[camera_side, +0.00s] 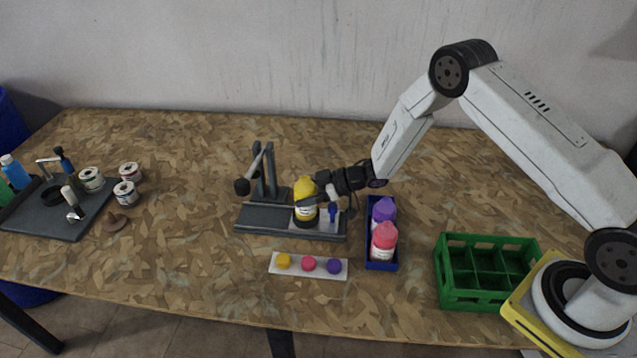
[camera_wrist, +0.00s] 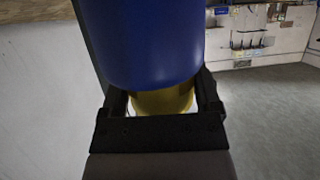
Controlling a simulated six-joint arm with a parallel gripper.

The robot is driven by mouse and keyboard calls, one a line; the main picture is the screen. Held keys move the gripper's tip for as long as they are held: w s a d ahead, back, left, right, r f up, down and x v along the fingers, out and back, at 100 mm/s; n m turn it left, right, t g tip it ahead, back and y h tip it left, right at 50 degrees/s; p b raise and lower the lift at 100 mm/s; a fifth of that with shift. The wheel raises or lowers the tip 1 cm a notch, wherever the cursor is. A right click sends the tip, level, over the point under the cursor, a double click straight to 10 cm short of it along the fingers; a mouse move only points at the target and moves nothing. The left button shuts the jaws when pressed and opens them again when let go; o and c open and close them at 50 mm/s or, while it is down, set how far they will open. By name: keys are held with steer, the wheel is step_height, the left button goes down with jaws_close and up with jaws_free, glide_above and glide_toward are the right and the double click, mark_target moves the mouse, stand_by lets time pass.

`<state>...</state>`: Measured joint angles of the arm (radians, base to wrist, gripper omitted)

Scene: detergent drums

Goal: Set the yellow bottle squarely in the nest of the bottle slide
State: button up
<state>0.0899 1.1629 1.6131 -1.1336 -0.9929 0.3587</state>
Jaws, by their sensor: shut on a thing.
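The yellow bottle (camera_side: 305,187) has a dark label band and stands about upright over the grey bottle slide (camera_side: 262,220). Its base is at the slide's plate, but I cannot tell whether it touches or sits square in the nest. The nest is mostly hidden behind the bottle and my gripper. My gripper (camera_side: 312,203) comes in from the right and is shut on the bottle. In the wrist view a yellow surface (camera_wrist: 163,101) shows between the fingers (camera_wrist: 163,108). A large blue rounded shape (camera_wrist: 150,40) covers much of that view, and I cannot tell what it is.
A blue bin (camera_side: 381,264) with purple and pink bottles stands just right of the slide. A white strip (camera_side: 342,268) with yellow, red and purple discs lies in front. A green crate (camera_side: 468,300) is at right. A dark tray (camera_side: 40,228) and several cans are left.

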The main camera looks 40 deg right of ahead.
mark_target(310, 182)
steer(key=shift+f, duration=1)
steer(key=o, duration=1.3)
steer(key=shift+s+d, duration=0.1)
steer(key=shift+s+d+r, duration=0.25)
steer(key=shift+d, duration=0.1)
steer(key=shift+v, duration=0.9)
step_height(310, 182, up, 5)
steer(key=shift+f, duration=0.1)
steer(key=shift+r, duration=1.1)
